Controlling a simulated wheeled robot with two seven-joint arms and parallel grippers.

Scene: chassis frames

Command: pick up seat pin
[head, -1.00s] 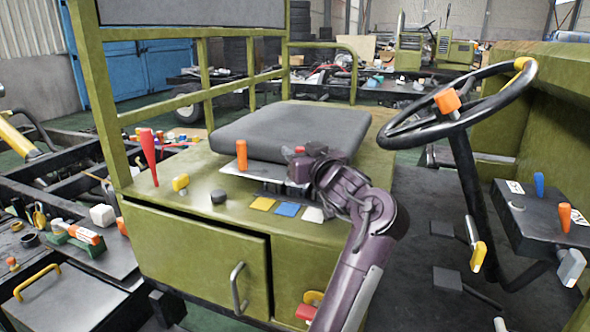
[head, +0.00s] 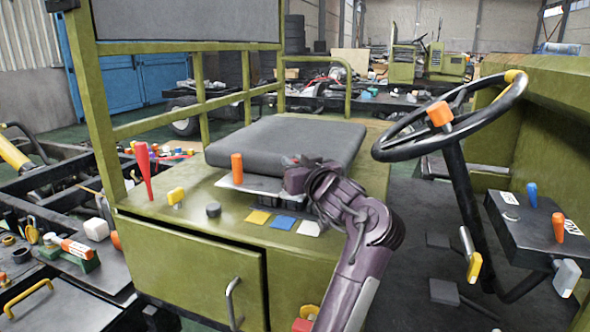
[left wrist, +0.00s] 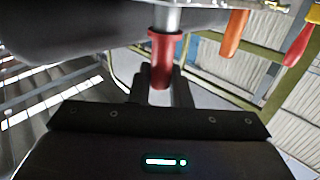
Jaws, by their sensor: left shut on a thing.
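In the left wrist view the seat pin shows as a red grip (left wrist: 162,58) with a grey metal shaft (left wrist: 166,18) running up out of the picture. My left gripper (left wrist: 161,88) is shut on the red grip, one dark finger on each side. In the head view my left gripper (head: 298,180) is at the front edge of the dark seat cushion (head: 290,142), just above the green seat box (head: 190,265). The pin is hidden there behind the gripper and wrist. Whether the shaft is in a hole cannot be told. My right gripper is not in view.
An orange lever (head: 237,168) stands left of the gripper, with a red lever (head: 144,170) and a yellow knob (head: 176,196) further left. Coloured plates (head: 283,222) lie in front. The steering wheel (head: 448,118) is to the right.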

